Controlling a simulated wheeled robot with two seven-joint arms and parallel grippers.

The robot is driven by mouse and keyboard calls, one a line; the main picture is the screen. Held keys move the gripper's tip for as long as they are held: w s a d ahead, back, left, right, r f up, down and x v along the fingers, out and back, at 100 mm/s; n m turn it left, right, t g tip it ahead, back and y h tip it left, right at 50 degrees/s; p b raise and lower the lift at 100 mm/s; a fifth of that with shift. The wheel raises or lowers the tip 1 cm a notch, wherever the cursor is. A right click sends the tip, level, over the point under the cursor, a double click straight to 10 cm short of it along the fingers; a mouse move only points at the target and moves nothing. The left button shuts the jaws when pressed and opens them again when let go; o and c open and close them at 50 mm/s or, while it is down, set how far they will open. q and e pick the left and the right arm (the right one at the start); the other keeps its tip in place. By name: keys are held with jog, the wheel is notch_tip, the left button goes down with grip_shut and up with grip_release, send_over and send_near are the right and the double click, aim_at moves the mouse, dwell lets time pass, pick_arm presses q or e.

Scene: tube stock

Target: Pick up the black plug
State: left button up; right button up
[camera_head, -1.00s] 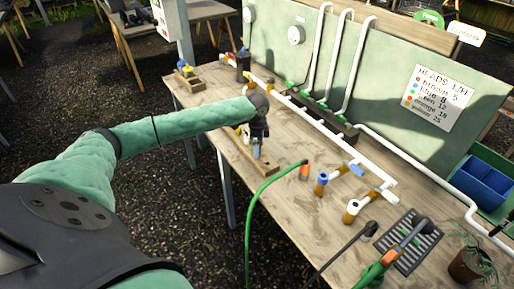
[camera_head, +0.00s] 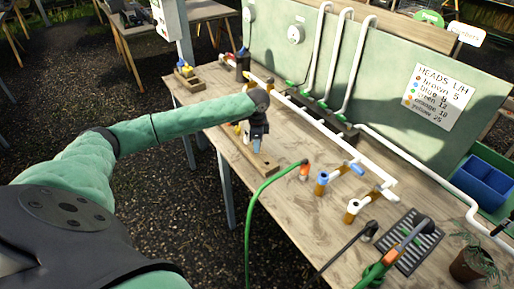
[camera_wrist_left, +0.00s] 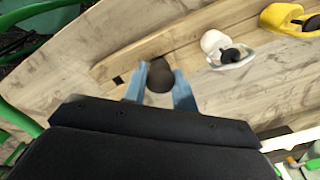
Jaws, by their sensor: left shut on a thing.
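The black plug (camera_wrist_left: 160,76) sits between the two blue fingertips of my left gripper (camera_wrist_left: 160,88) in the left wrist view. The fingers are shut on it. The plug is over or beside a wooden strip (camera_wrist_left: 115,68) on the table; I cannot tell whether it touches the strip. In the head view my left gripper (camera_head: 257,145) points down over the wooden strip, and the plug is hidden there. My right gripper is not in view.
A white part (camera_wrist_left: 222,48) and a yellow part (camera_wrist_left: 288,18) stand along the strip. White pipework (camera_head: 330,130) lies behind. A black grate (camera_head: 408,243) lies at right.

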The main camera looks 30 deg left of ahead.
pick_arm(q)
notch_tip(320, 180, up, 2)
jog(key=shift+r+b, duration=0.1)
jog(key=shift+b, duration=0.5)
jog(key=w+d+r+b, duration=0.3)
jog(key=d+r, duration=0.4)
jog(key=d, duration=0.4)
jog(key=shift+d+r+b, duration=0.15)
jog(key=shift+r+b, duration=0.05)
jog(key=shift+b, duration=0.35)
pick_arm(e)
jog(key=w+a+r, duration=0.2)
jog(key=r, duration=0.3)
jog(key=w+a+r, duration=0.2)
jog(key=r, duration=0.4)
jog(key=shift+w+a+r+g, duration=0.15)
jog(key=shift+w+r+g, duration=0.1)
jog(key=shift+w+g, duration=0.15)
pick_arm(q)
notch_tip(320, 180, up, 5)
jog(key=p, duration=0.5)
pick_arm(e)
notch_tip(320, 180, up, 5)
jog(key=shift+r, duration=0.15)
